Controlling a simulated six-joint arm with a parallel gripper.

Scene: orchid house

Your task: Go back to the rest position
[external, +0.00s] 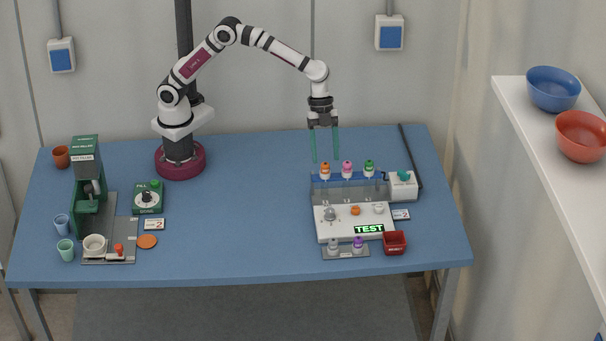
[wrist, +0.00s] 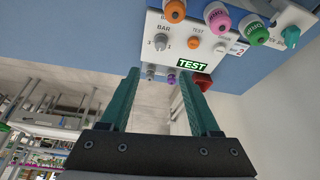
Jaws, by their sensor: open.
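My gripper (external: 325,146) hangs from my raised arm above the back right part of the blue table (external: 240,215), pointing down. Its two green fingers are apart with nothing between them. In the wrist view my gripper (wrist: 165,95) also shows open and empty. Below and in front of it stands the white test station (external: 340,227) with a lit TEST sign (external: 369,229). Orange, pink and green-topped bottles (external: 347,169) stand along its back rack. The gripper is apart from them.
A green machine (external: 87,165) and a green dial box (external: 148,198) stand on the left, with cups nearby. A dark red bin (external: 394,243) sits at the station's front right. The table's middle is clear. A white shelf (external: 540,150) with bowls is far right.

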